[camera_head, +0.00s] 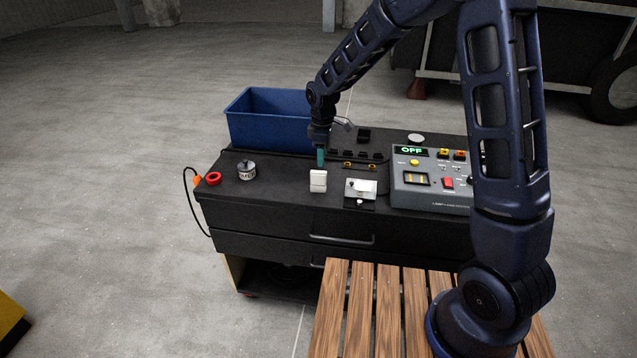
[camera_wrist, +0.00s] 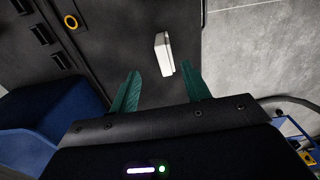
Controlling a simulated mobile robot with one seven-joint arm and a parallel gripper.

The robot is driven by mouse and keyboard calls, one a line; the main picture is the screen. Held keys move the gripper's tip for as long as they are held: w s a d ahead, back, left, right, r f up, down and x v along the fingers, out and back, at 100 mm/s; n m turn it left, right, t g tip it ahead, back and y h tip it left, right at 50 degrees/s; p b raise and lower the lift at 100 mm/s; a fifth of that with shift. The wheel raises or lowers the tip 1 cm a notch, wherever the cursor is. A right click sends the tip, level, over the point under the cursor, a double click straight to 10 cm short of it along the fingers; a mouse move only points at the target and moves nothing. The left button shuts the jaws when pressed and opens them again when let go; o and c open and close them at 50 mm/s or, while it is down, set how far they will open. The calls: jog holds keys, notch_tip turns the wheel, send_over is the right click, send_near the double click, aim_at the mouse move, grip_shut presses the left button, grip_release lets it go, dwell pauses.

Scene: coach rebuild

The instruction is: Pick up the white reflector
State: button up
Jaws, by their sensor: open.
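The white reflector (camera_head: 318,182) looks like a small white block on the black bench top, near its front edge. It also shows in the wrist view (camera_wrist: 163,54), with a pale grey side. My gripper (camera_head: 320,157) is above and just behind it in the head view. In the wrist view my gripper (camera_wrist: 160,68) has its two green fingers spread apart with nothing held between them. The reflector lies just beyond the fingertips, roughly centred between them. I cannot tell the exact height of the fingers above the bench.
A blue bin (camera_head: 268,122) stands at the back left of the bench. A metal plate fixture (camera_head: 360,190) and a grey control box (camera_head: 425,186) reading OFF are to the right. A round tin (camera_head: 246,171) and red ring (camera_head: 214,178) are left.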

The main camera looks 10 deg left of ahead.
aim_at(318, 191)
jog(key=shift+s+a+f+n, duration=0.2)
jog(key=shift+a+f+n, duration=0.1)
jog(key=shift+a+f, duration=0.45)
jog(key=f, duration=1)
jog(key=shift+s+d+f, duration=0.15)
jog(key=shift+d+f, duration=0.05)
jog(key=shift+f, duration=0.1)
grip_shut()
